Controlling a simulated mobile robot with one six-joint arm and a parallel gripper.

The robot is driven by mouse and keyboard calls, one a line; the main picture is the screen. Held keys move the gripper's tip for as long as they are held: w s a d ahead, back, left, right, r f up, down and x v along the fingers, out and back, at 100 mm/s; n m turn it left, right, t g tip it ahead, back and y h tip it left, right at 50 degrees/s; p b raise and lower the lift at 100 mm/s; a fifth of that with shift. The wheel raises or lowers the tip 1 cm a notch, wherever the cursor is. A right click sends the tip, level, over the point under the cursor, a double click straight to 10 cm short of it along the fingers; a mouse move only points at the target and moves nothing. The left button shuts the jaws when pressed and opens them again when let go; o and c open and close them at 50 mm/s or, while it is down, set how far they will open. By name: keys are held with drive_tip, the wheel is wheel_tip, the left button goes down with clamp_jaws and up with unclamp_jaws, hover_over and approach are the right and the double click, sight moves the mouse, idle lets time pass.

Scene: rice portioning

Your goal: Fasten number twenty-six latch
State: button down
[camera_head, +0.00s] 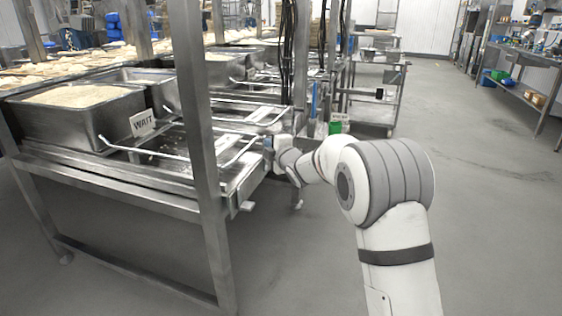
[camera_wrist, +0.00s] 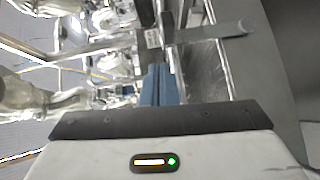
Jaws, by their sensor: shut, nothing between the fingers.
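No latch with a readable number twenty-six shows in either view. My gripper (camera_head: 268,143) is at the right end of the steel rack, close to its bar handles. In the wrist view my blue fingers (camera_wrist: 158,84) are shut together with nothing between them. A flat grey metal lever (camera_wrist: 222,31) sticks out to the right beyond the fingertips; I cannot tell if it is the latch. A small pale label (camera_wrist: 152,38) near the fingertips is too blurred to read. The fingers' contact with the metal cannot be told.
A steel rack (camera_head: 205,170) carries a rice-filled tray (camera_head: 60,120) and a WAIT sign (camera_head: 142,123). A small tab (camera_head: 245,207) juts from its corner. Black cables (camera_head: 287,50) hang behind. A cart (camera_head: 375,100) stands further back. The floor at right is clear.

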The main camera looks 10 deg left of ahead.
drive_tip(key=p+v, duration=0.2)
drive_tip(key=v, duration=0.8)
drive_tip(key=shift+s+r+p, duration=0.15)
drive_tip(key=shift+r+p, duration=0.1)
drive_tip(key=shift+p, duration=0.1)
drive_tip(key=shift+a, duration=0.1)
drive_tip(key=s+d+r+m+g+h+p, duration=0.2)
drive_tip(key=s+d+r+m+h+p, duration=0.2)
drive_tip(key=s+d+r+m+p, duration=0.4)
drive_tip(key=s+d+r+m+g+h+p, duration=0.2)
drive_tip(key=s+d+r+m+h+p, duration=0.4)
drive_tip(key=d+p, duration=0.4)
drive_tip(key=s+d+r+m+g+p, duration=0.2)
drive_tip(key=s+m+p, duration=0.1)
drive_tip(key=s, duration=0.5)
drive_tip(key=s+d+r+m+g+p, duration=0.2)
drive_tip(key=s+r+m+g+p, duration=0.1)
drive_tip(key=s, duration=0.5)
drive_tip(key=s+d+r+m+g+p, duration=0.2)
drive_tip(key=s+p, duration=0.3)
drive_tip(key=s, duration=0.4)
drive_tip(key=shift+d+r+m+g, duration=0.3)
drive_tip(key=shift+d+r+m, duration=0.3)
drive_tip(key=shift+m, duration=0.3)
drive_tip(key=shift+a, duration=0.1)
